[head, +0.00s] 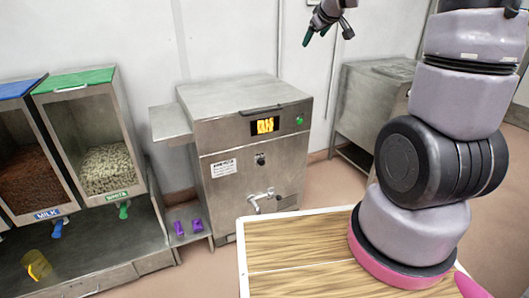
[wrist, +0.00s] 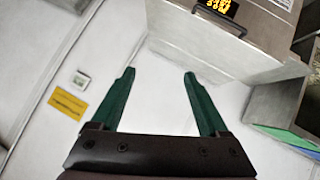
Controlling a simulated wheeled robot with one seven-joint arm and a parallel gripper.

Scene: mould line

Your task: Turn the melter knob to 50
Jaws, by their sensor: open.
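The melter (head: 243,180) is a steel cabinet in the middle of the head view, with a lit orange display (head: 265,126) whose digits I cannot read. A small dark knob (head: 260,159) sits on its front below the display, and a green button (head: 299,120) is at the display's right. My gripper (head: 327,36) is in the air above and to the right of the melter, apart from it. In the wrist view its two green fingers (wrist: 159,78) are spread and empty. The melter's display (wrist: 220,6) shows there at the top edge; the knob does not.
Milk and white chocolate bins (head: 105,165) stand at the left. A tap (head: 262,201) juts from the melter's lower front, and purple pieces (head: 187,227) lie on a low shelf. A wooden worktop (head: 290,265) is in front. Another steel cabinet (head: 370,105) stands at the right.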

